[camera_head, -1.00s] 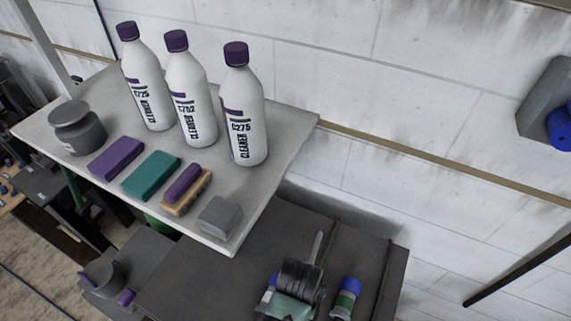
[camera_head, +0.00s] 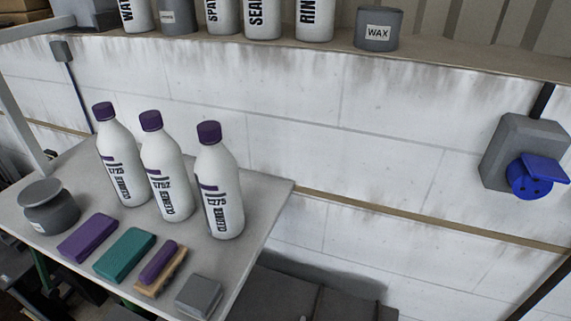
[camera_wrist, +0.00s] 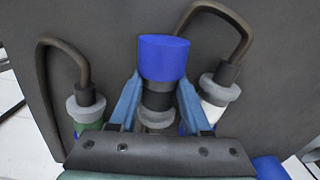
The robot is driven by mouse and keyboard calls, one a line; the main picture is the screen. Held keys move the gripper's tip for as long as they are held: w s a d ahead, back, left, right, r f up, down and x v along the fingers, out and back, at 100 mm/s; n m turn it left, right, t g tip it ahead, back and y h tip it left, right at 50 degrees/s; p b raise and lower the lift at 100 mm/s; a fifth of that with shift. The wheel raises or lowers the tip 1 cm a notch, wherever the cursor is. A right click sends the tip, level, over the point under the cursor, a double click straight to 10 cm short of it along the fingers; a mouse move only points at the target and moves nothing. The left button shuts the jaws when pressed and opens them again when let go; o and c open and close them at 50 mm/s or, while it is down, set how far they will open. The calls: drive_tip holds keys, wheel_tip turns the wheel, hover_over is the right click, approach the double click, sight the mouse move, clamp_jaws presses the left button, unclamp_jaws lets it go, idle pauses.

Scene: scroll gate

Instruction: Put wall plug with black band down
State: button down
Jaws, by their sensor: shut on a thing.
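In the wrist view, the wall plug with black band (camera_wrist: 162,62) has a blue top, a black band below it and a grey lower part. My gripper (camera_wrist: 160,98) has its two blue fingers shut on it, one on either side. The plug's lower end is partly hidden by the gripper body. Behind it is a dark grey surface (camera_wrist: 110,30); I cannot tell whether the plug touches it. My gripper is not visible in the head view.
Corded plugs flank my gripper on the left (camera_wrist: 86,103) and right (camera_wrist: 220,88). In the head view, a grey wall socket (camera_head: 510,143) with a blue face and lid is at right. A pale table (camera_head: 265,205) holds bottles, a grey pot and blocks.

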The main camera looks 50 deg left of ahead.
drive_tip(key=shift+f, duration=0.3)
drive_tip(key=shift+c, duration=1.8)
unclamp_jaws()
wheel_tip(320, 180, up, 13)
drive_tip(key=w+a+r+m+t+y, duration=0.25)
drive_tip(key=w+r+t, duration=0.45)
drive_tip(key=w+r, duration=0.8)
drive_tip(key=w+d+r+m+t+y, duration=0.1)
drive_tip(key=w+d+r+t, duration=0.2)
drive_tip(key=r, duration=0.4)
drive_tip(key=w+d+r+t+y, duration=0.1)
drive_tip(key=w+r+t, duration=0.2)
drive_tip(key=w+r, duration=0.4)
drive_tip(key=s+d+r+m+t+h, duration=0.1)
drive_tip(key=d+r+t, duration=0.35)
drive_tip(key=r, duration=0.75)
drive_tip(key=s+d+r+m+t+h, duration=0.1)
drive_tip(key=d+r+m+t, duration=0.3)
drive_tip(key=r, duration=0.8)
drive_tip(key=s+d+r+t+h, duration=0.1)
drive_tip(key=s+d+r+t, duration=0.2)
drive_tip(key=s+r, duration=0.2)
drive_tip(key=s+d+r+t+h, duration=0.2)
drive_tip(key=s+d+r+t, duration=0.1)
drive_tip(key=r, duration=0.6)
drive_tip(key=shift+s+d+r+n, duration=0.25)
drive_tip(key=shift+s+d+n, duration=0.1)
drive_tip(key=shift+s+d, duration=0.5)
